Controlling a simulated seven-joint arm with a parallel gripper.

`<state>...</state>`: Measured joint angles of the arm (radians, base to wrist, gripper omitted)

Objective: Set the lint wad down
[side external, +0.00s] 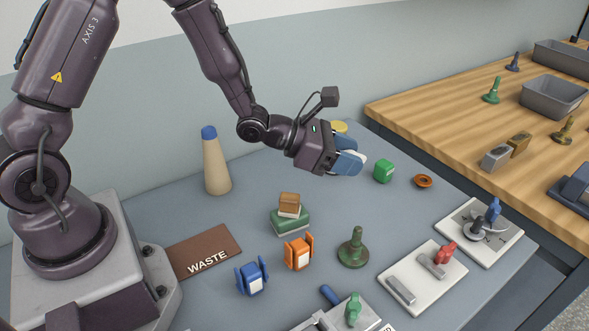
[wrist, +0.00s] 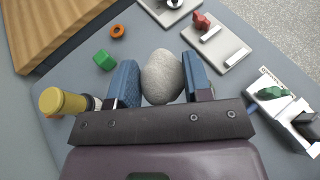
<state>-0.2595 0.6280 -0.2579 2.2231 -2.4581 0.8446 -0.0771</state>
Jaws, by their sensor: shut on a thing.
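My gripper (side external: 348,162) is held out over the far part of the grey-blue table, to the right of the waste mat. In the wrist view its blue fingers (wrist: 163,82) are closed on a grey, rounded lint wad (wrist: 162,72). The wad sits between the two pads and projects past the fingertips. In the side view the fingers hide most or all of the wad. A brown mat marked WASTE (side external: 194,246) lies flat near my base and appears bare.
A beige cone with a blue tip (side external: 216,170) stands behind the mat. Stacked blocks (side external: 290,219), a blue part (side external: 252,277), an orange part (side external: 298,253) and a green peg (side external: 352,249) stand in the middle. A green block (side external: 383,171) and orange ring (side external: 423,181) lie near my gripper.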

